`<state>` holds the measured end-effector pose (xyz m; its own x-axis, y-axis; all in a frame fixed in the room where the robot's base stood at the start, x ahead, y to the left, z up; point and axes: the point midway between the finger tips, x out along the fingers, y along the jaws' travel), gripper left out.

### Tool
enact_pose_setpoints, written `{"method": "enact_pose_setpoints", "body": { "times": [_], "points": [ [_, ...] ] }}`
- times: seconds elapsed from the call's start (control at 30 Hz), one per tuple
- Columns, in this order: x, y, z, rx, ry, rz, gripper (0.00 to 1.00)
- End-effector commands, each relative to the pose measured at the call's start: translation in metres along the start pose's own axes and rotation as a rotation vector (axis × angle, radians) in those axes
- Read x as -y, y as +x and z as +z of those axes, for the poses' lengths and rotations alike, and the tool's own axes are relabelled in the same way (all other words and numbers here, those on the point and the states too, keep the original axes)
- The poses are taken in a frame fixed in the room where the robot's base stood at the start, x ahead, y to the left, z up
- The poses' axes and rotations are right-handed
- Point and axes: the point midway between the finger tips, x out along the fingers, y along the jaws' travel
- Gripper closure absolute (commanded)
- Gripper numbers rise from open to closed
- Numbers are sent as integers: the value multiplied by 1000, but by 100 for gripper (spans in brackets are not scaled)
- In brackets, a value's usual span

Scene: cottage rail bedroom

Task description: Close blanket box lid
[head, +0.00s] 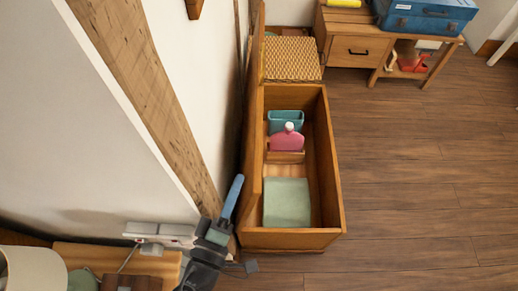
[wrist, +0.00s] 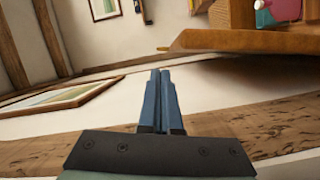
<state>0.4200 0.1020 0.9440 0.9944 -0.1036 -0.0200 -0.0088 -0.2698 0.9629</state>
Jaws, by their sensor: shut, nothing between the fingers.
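The wooden blanket box (head: 330,170) stands open on the floor along the wall. Its lid (head: 252,140) is raised upright on the box's left side, near the wall, and shows almost edge-on in the head view. In the wrist view, a wooden panel edge, apparently the lid (wrist: 250,41), crosses the upper right. My gripper (head: 238,180) is at the near left end of the box, beside the lid and the wall. Its blue fingers are shut and empty, also in the wrist view (wrist: 160,74). I cannot tell whether they touch the lid.
Inside the box are a teal bin (head: 285,117), a pink bottle (head: 287,140) and a folded green cloth (head: 287,203). A woven basket (head: 292,60) stands behind it. A wooden beam (head: 145,90) runs along the wall. The floor (head: 430,190) to the right is clear.

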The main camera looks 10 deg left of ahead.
Motion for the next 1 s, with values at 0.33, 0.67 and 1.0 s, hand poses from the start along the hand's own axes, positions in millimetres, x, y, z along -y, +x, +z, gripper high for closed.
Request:
{"method": "enact_pose_setpoints", "body": {
  "times": [0.33, 0.67, 1.0],
  "points": [
    [28, -20, -3, -57, -105, -37, 100],
    [29, 38, -6, -54, -104, -35, 100],
    [32, 68, -8, -56, -103, -36, 100]
  ]
}}
